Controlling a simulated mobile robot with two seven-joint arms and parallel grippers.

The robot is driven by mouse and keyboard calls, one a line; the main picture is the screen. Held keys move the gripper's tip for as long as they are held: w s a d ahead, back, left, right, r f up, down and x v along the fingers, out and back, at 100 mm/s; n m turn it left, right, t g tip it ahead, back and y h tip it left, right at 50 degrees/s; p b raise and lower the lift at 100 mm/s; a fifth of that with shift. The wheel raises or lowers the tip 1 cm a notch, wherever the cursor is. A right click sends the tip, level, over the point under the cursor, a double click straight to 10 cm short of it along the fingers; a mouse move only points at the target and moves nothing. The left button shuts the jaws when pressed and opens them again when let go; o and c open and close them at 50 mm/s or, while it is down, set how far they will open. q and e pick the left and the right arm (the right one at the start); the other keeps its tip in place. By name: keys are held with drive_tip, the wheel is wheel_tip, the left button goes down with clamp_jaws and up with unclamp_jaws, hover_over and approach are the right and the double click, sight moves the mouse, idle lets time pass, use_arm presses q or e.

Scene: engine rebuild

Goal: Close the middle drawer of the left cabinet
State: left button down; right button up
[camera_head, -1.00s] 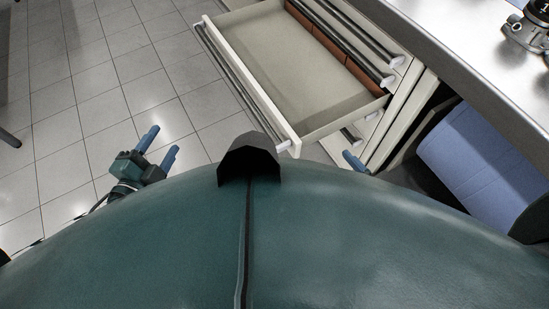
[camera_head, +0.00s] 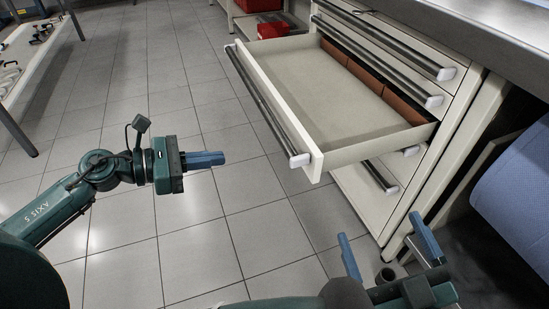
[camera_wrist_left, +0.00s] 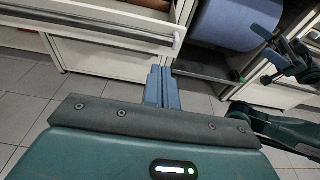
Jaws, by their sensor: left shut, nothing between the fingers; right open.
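In the left wrist view a drawer front with a handle bar (camera_wrist_left: 95,30) shows at the top left. My left gripper (camera_head: 222,158) is shut and empty, left of the drawer front and apart from it. Its blue fingers (camera_wrist_left: 162,88) lie together in the left wrist view. My right gripper (camera_head: 386,240) is open, its two blue fingers spread, below and in front of the cabinet's lower part.
Shut drawers with handle bars (camera_head: 390,45) are above the open one, and a lower drawer (camera_head: 375,185) is beneath it. A steel worktop (camera_head: 470,25) tops the cabinet. A blue roll (camera_head: 515,195) stands at right. Tiled floor (camera_head: 150,100) is clear at left.

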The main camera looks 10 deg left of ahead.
sight(284, 150)
use_arm(q)
drive_tip(key=x, duration=1.2)
drive_tip(key=shift+w+d+b, duration=0.1)
drive_tip(key=shift+d+b, duration=0.15)
drive_tip(key=shift+b, duration=0.05)
drive_tip(key=shift+w+d, duration=0.1)
drive_tip(key=shift+w+d, duration=0.1)
drive_tip(key=shift+d, duration=0.05)
use_arm(e)
drive_tip(key=shift+r, duration=0.1)
